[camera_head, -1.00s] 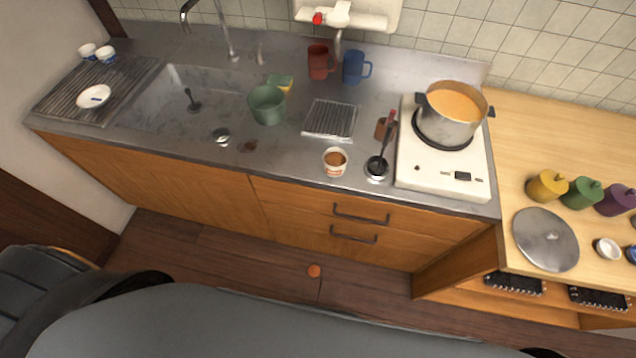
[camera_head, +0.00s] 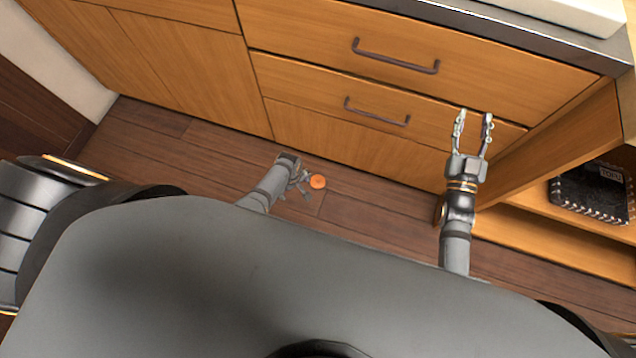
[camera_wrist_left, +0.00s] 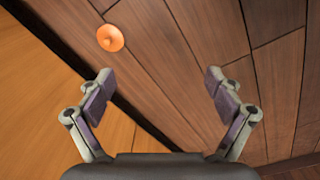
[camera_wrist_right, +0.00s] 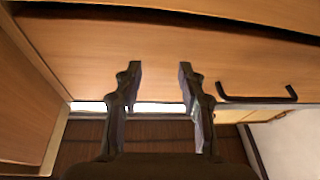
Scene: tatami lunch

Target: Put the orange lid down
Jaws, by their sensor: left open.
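The orange lid (camera_head: 318,181) is a small round disc with a knob, lying on the wooden floor in front of the cabinet. It also shows in the left wrist view (camera_wrist_left: 110,38), up and to the left of the fingers and apart from them. My left gripper (camera_head: 303,182) is low beside the lid in the head view, open and empty. It shows open in the left wrist view (camera_wrist_left: 157,88) too. My right gripper (camera_head: 474,114) is raised in front of the drawers, its fingers apart with nothing between them. It also shows in the right wrist view (camera_wrist_right: 158,75).
The wooden cabinet with drawers (camera_head: 330,85) stands directly beyond both grippers, its metal handles (camera_head: 395,55) sticking out. An open shelf with a dark basket (camera_head: 590,190) is at the right. The floor (camera_head: 215,150) around the lid is clear.

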